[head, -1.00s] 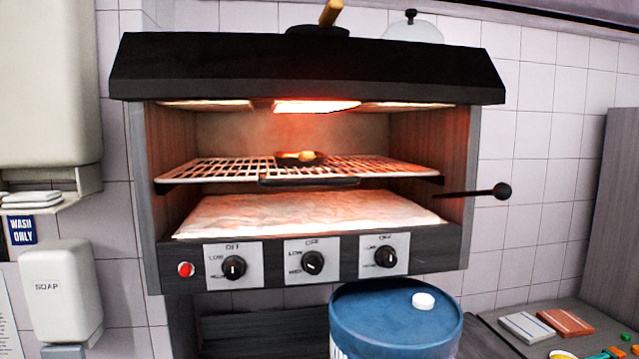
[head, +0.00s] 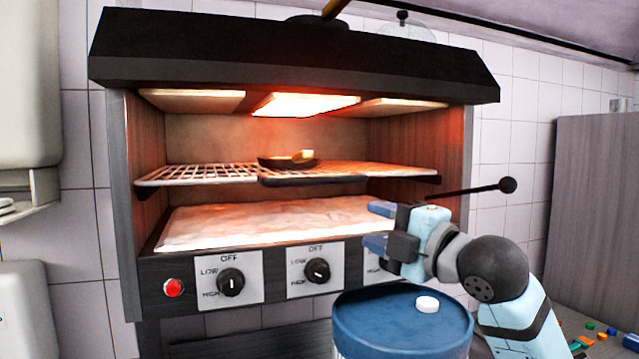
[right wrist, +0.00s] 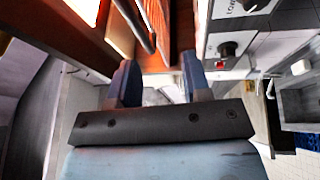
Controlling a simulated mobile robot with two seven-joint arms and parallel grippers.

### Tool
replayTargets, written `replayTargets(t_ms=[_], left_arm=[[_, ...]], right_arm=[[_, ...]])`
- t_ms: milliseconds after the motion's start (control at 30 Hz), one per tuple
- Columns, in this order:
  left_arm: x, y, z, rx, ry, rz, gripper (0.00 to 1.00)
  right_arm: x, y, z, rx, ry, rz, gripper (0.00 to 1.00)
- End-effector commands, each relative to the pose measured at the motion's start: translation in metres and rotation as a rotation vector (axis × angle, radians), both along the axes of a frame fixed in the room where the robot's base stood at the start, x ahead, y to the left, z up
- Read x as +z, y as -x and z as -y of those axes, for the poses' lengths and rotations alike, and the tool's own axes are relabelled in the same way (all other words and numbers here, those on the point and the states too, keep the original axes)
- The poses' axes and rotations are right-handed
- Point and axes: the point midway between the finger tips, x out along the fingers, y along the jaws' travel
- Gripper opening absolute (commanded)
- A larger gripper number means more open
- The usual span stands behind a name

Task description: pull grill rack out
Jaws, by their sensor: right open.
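The grill rack (head: 205,174) is a wire shelf inside the lit grill (head: 290,55), with a dark handle bar (head: 312,180) along its front edge. A small dark pan (head: 288,162) with a piece of food sits on the rack. My right gripper (head: 375,225) is open and empty, in front of the grill's right side, below the rack's level and to the right of the handle. In the right wrist view its two blue fingers (right wrist: 158,82) are apart, with a dark bar (right wrist: 135,25) beyond them. My left gripper is not in view.
A blue drum (head: 400,325) with a white round piece on its lid stands just below my right gripper. A black-knobbed lever (head: 480,189) sticks out at the grill's right. Control knobs (head: 231,282) line the front panel.

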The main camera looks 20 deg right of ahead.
Motion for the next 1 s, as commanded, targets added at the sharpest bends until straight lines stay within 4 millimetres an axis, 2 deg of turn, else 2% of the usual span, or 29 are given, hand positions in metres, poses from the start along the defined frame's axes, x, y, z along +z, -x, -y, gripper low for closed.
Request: replayTargets(t_ms=[33,100,267,367,700,900,1000], left_arm=[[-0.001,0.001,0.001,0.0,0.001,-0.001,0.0],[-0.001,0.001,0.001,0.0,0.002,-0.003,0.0],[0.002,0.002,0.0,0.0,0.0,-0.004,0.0],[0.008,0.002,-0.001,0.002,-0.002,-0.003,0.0],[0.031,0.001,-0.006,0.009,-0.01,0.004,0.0],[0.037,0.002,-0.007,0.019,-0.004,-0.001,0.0],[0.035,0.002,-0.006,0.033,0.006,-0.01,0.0]], right_arm=[[0.015,0.003,0.001,0.002,0.025,0.039,0.44],[0.026,0.006,0.001,0.004,0.05,0.07,0.44],[0.037,-0.001,-0.003,0.007,0.064,0.092,0.44],[0.041,-0.014,-0.01,0.008,0.063,0.09,0.44],[0.053,-0.078,-0.04,0.008,0.062,0.088,0.44],[0.057,-0.105,-0.051,0.007,0.063,0.089,0.44],[0.058,-0.112,-0.055,0.006,0.063,0.091,0.44]])
